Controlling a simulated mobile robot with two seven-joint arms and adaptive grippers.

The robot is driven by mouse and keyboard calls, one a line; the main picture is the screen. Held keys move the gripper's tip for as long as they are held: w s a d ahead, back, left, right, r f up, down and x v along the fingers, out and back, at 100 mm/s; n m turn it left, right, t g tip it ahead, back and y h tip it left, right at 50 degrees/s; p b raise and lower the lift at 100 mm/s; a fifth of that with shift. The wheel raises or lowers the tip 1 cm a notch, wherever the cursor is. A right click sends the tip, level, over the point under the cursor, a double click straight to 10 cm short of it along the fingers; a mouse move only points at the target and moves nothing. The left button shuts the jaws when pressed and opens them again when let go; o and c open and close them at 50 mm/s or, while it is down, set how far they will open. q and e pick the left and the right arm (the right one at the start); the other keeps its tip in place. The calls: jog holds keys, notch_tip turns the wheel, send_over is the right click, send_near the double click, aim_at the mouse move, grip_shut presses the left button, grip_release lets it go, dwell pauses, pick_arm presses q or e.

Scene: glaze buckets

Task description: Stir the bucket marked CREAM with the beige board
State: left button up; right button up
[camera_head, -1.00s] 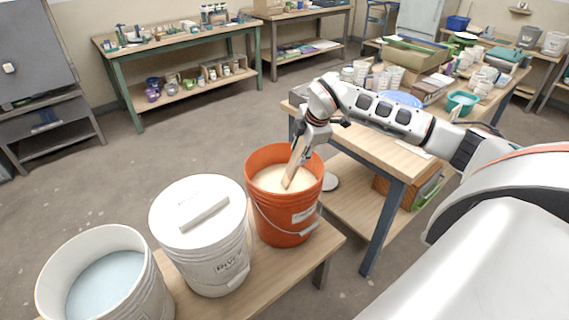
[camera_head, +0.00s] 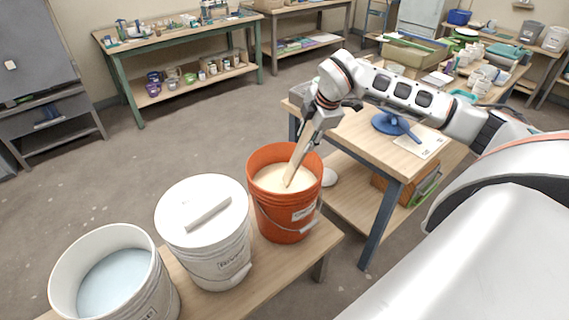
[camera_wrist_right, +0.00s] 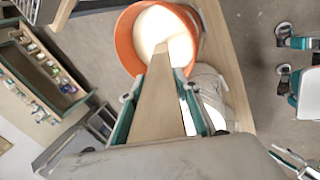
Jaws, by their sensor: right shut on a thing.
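The orange bucket (camera_head: 284,222) stands on the low bench and holds cream-coloured glaze (camera_head: 270,180). Its label is too small to read. My right gripper (camera_head: 319,124) is above the bucket, shut on the beige board (camera_head: 300,152). The board is tilted and its lower end is in the cream glaze. In the right wrist view the board (camera_wrist_right: 157,100) runs from between the fingers into the orange bucket (camera_wrist_right: 127,40), its far end at the glaze (camera_wrist_right: 160,28).
A lidded white bucket (camera_head: 222,262) stands left of the orange one, close to it. An open white bucket (camera_head: 152,290) with pale blue glaze (camera_head: 115,275) is further left. A worktable (camera_head: 365,140) with a blue stand (camera_head: 392,124) is behind right.

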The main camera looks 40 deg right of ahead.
jog(key=shift+v, duration=5.65)
jog(key=shift+w, duration=0.2)
jog(key=shift+r, duration=2.55)
